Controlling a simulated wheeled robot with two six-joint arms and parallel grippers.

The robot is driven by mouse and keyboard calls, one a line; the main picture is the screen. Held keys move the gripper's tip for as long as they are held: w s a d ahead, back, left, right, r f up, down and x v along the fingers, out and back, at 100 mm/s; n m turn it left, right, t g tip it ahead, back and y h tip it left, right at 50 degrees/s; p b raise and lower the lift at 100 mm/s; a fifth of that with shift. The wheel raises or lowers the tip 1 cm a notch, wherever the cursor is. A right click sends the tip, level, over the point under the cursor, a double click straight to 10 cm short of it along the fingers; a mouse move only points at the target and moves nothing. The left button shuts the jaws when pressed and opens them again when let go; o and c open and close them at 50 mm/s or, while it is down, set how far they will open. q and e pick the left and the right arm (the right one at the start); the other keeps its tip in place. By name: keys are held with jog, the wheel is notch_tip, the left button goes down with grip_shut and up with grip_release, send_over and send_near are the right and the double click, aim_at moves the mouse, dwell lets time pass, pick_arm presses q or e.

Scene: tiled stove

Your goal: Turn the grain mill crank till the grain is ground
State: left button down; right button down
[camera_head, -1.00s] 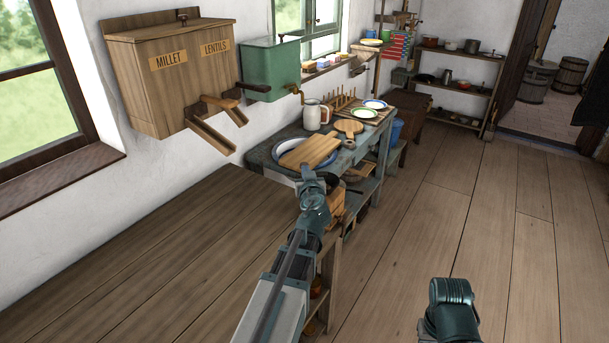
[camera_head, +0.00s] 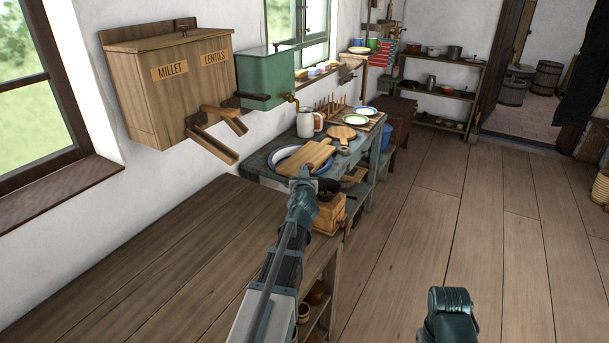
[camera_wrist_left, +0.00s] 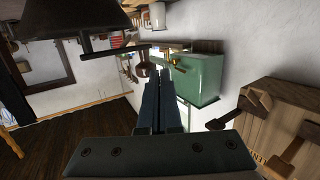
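The grain mill (camera_head: 328,214) is a small wooden box with a dark bowl-like top. It stands at the far right end of the near wooden worktop, partly behind my left wrist. My left gripper (camera_head: 325,187) is by the top of the mill; its fingertips are hard to make out there. In the left wrist view my left gripper's fingers (camera_wrist_left: 158,88) lie close together, with nothing clear between them. A brown rounded knob (camera_wrist_left: 143,68) shows just past the fingertips, perhaps the crank's. I cannot tell whether they touch. A dark flared shape fills the upper left.
The millet and lentils bin (camera_head: 175,90) and a green tank (camera_head: 265,78) hang on the wall. A blue-grey table (camera_head: 262,163) beyond holds a cutting board (camera_head: 307,156), a pitcher (camera_head: 306,124) and plates. The floor at right is open.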

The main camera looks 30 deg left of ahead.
pick_arm(q)
jog(key=shift+w+a, duration=0.2)
jog(key=shift+w, duration=0.65)
jog(key=shift+w+a, duration=0.15)
jog(key=shift+w, duration=0.65)
jog(key=shift+w+a, duration=0.2)
jog(key=shift+w, duration=0.65)
jog(key=shift+w, duration=0.1)
